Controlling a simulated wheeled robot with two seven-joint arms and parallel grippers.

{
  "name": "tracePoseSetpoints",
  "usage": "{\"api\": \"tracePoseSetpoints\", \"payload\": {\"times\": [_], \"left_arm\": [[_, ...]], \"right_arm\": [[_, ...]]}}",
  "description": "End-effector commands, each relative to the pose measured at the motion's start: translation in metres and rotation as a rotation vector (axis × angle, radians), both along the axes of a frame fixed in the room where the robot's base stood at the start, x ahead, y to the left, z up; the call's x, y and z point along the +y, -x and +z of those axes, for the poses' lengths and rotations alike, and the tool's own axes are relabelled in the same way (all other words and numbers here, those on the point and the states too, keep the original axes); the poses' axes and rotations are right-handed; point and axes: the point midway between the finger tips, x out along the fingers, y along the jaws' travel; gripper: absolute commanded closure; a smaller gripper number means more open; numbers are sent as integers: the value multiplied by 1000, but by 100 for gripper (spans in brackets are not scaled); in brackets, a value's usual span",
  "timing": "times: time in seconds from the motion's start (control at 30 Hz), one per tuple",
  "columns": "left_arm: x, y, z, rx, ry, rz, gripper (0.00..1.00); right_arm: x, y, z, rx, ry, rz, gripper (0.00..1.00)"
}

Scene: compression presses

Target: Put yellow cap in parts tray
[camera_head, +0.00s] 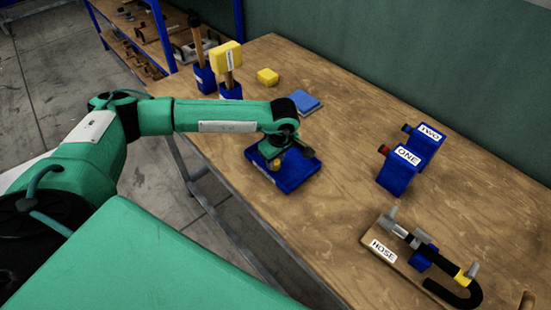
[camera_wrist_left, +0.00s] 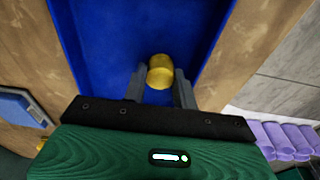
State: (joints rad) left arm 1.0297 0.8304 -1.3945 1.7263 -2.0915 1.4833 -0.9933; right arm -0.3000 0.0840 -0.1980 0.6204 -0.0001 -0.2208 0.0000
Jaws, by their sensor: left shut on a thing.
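The yellow cap (camera_head: 275,164) is between the fingertips of my left gripper (camera_head: 279,158), which is shut on it. In the left wrist view the yellow cap (camera_wrist_left: 161,70) shows as a short gold cylinder between the two grey fingers. The blue parts tray (camera_head: 298,180) lies directly below the gripper near the table's left edge. The tray's floor and walls (camera_wrist_left: 88,30) fill the middle of the wrist view, with the cap inside its outline. I cannot tell whether the cap touches the tray floor. My right gripper is not in view.
Blue holders (camera_head: 205,78) stand at the back left. Blue blocks labelled ONE (camera_head: 398,170) and TWO (camera_head: 427,143), and a HOSE board (camera_head: 392,240), are at right. The table between is clear.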

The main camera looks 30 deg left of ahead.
Motion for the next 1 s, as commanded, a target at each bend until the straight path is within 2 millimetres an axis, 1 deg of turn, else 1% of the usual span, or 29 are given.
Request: {"api": "tracePoseSetpoints", "payload": {"times": [0.03,0.1,0.13,0.4,0.53,0.57,0.67,0.9,1.0], "left_arm": [[0,0,-1,0,0,0,68],[0,0,-1,0,0,0,54],[0,0,-1,0,0,0,50],[0,0,0,0,0,0,50],[0,0,6,0,0,0,50],[-1,0,7,-2,1,0,50],[-3,0,24,-5,1,-2,50],[-11,3,77,-5,1,-2,50],[-13,4,95,-4,1,-2,50]], "right_arm": [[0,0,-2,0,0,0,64],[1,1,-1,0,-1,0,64],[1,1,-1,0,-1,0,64],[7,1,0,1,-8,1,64],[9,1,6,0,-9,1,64],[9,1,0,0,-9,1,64],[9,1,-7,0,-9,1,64],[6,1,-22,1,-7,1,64],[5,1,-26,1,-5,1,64]]}}
